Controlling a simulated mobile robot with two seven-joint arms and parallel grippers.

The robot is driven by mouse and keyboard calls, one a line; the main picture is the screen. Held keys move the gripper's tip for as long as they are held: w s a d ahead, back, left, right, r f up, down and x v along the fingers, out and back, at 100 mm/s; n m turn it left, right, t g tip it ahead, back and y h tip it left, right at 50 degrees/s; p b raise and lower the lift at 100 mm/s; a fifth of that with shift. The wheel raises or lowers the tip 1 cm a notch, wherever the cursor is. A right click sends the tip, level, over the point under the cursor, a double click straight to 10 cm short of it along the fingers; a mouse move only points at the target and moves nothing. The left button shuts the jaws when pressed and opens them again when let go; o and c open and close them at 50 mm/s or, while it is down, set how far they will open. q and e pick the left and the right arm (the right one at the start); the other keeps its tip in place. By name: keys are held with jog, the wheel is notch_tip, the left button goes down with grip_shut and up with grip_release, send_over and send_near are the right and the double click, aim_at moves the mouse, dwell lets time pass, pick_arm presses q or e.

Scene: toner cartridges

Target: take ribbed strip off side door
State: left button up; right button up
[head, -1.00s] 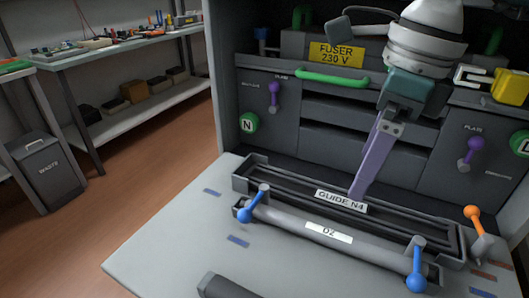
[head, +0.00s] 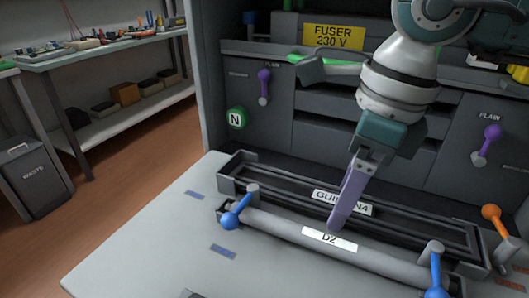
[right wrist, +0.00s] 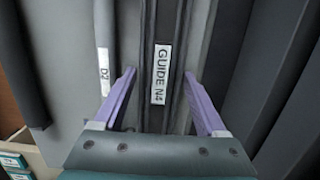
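The dark ribbed strip labelled GUIDE N4 (head: 272,182) lies in a long frame on the lowered light-grey door (head: 150,240). In the right wrist view, the strip (right wrist: 162,115) runs lengthwise between my fingers. My right gripper (head: 340,222) has purple fingers and points down over the strip. One finger covers the middle of the label in the head view. The right wrist view shows the right gripper (right wrist: 160,75) open, one finger on each side of the strip; contact cannot be told. My left gripper is not in view.
A grey bar marked D2 (head: 285,226) with blue levers (head: 235,212) lies along the strip's near side. An orange lever (head: 495,217) stands at the right. The machine wall with purple knobs (head: 264,82) rises behind. The door's left part is clear.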

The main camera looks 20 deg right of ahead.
jog(key=c, duration=1)
